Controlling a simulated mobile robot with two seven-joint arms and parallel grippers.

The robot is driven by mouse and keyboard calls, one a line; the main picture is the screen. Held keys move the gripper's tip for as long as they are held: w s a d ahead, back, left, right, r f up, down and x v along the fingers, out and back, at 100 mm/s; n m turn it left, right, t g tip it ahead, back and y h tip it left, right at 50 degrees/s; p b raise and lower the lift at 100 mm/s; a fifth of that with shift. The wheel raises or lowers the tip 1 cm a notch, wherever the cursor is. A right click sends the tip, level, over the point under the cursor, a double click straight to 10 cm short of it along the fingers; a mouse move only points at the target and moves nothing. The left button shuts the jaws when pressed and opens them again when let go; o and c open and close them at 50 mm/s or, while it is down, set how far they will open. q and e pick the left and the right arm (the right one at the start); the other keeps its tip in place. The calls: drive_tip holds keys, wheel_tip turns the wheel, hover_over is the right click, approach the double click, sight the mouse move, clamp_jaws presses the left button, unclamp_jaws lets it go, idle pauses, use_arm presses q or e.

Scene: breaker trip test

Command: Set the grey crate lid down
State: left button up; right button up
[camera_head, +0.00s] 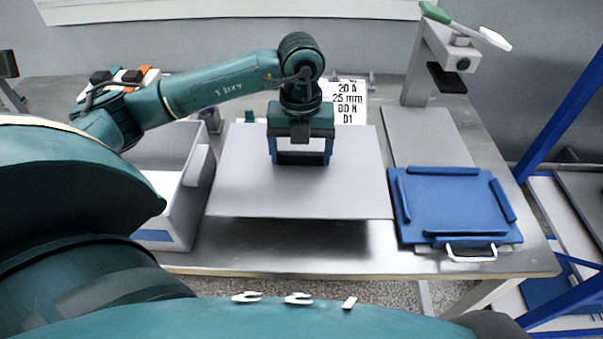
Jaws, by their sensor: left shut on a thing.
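The grey crate lid (240,185) is a flat square panel, held level above the metal bench near its middle. A shadow lies on the bench under its front edge. My left gripper (301,160) points down from above and is shut at the lid's middle; its hold on the lid is hidden by its own fingers. The grey crate (201,190) stands open to the left of the lid, partly behind my arm. My right gripper is not in view.
A blue tray (450,205) with raised bars and a white handle is right of the lid. A lever press (418,70) stands at the back right. A sign (350,100) stands behind the lid. Blue shelving posts (560,105) are at the far right.

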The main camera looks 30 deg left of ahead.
sight(301, 166)
use_arm(q)
wheel_tip(301, 166, down, 7)
drive_tip(key=shift+r, duration=0.15)
idle(0.4)
drive_tip(key=shift+f, duration=0.2)
drive_tip(key=o, duration=1)
drive_tip(key=shift+r, duration=0.15)
